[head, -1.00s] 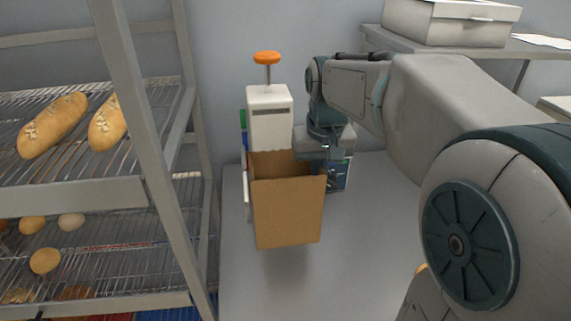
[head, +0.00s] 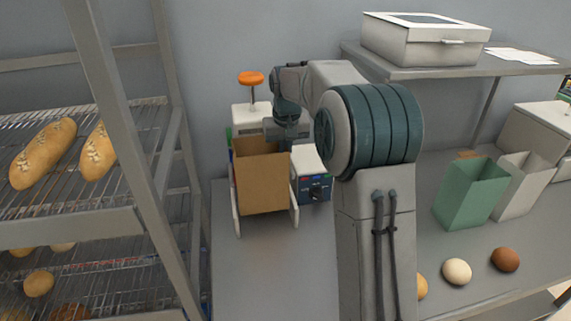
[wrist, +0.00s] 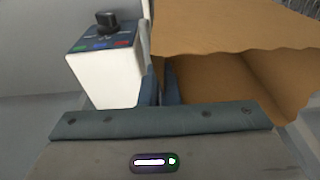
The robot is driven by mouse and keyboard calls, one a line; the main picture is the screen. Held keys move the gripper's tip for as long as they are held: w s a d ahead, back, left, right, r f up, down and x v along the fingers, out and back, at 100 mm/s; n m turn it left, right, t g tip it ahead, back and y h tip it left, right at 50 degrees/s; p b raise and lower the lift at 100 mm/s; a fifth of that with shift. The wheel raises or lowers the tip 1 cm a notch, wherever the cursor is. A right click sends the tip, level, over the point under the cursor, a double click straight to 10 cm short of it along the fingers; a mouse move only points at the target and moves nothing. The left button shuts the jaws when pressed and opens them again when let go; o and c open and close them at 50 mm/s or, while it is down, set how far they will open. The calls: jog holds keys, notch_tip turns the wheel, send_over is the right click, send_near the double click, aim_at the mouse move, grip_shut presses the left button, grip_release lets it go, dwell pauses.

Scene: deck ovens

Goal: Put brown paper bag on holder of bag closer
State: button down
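The brown paper bag (head: 262,182) is upright and open at the top, in front of the white bag closer (head: 250,117) with the orange knob (head: 251,78). The pale arms of the holder (head: 236,212) show at both sides of the bag's lower part. I cannot tell whether the bag's bottom rests on the holder. My gripper (head: 288,143) is at the bag's upper right edge. In the wrist view the fingers (wrist: 160,88) are close together on the bag's wall (wrist: 225,75). The bag hides much of the closer.
A control box (head: 314,186) with a blue panel stands just right of the bag. A bread rack (head: 150,180) is at left. Green (head: 470,195) and white (head: 520,185) bags and several buns stand at right. The counter (head: 255,270) in front is clear.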

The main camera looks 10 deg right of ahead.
notch_tip(320, 180, down, 5)
jog(key=shift+s+f+p, duration=0.1)
jog(key=shift+p, duration=0.25)
jog(key=shift+w+f+p, duration=0.15)
jog(key=shift+w+p, duration=0.05)
jog(key=shift+p, duration=0.1)
jog(key=shift+f, duration=0.1)
jog(key=shift+f, duration=0.1)
jog(key=c, duration=1.7)
grip_release()
